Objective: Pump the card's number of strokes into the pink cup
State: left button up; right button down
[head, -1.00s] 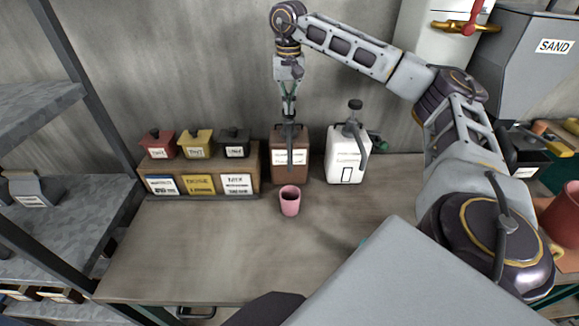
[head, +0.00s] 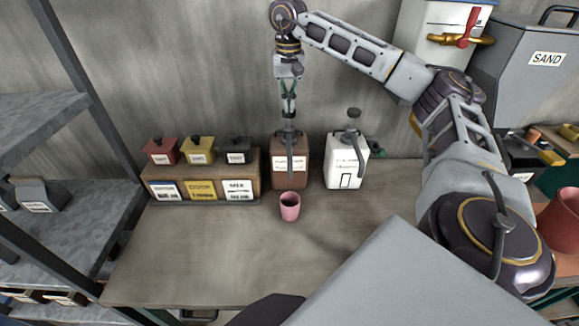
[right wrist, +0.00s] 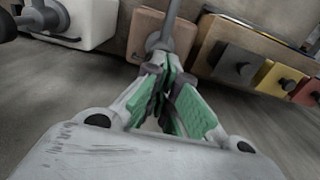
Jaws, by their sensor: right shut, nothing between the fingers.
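The pink cup (head: 289,206) stands upright on the workbench, in front of the brown pump bottle (head: 291,164) and below its spout. My right gripper (head: 289,114) points down at the top of the brown bottle's pump, shut with nothing between its fingers. In the right wrist view the shut green-padded fingers (right wrist: 170,108) are over the pump of the brown bottle (right wrist: 143,30); whether they touch it I cannot tell. A white pump bottle (head: 345,165) stands to the right of the brown one. My left gripper is not in view. No number card is readable.
A wooden rack (head: 205,177) with labelled cards and red, yellow and dark lidded boxes stands left of the bottles. A grey bin marked SAND (head: 530,60) is at the right. The front of the bench (head: 210,260) is clear.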

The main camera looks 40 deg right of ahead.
jog(key=shift+r+p, duration=0.45)
jog(key=shift+r, duration=0.25)
jog(key=shift+f+b, duration=1.35)
jog(key=shift+f, duration=1.25)
jog(key=shift+r, duration=0.15)
dwell(0.5)
jog(key=shift+r+p, duration=2)
jog(key=shift+r, duration=0.45)
notch_tip(320, 180, up, 6)
jog(key=p, duration=0.5)
dwell(0.5)
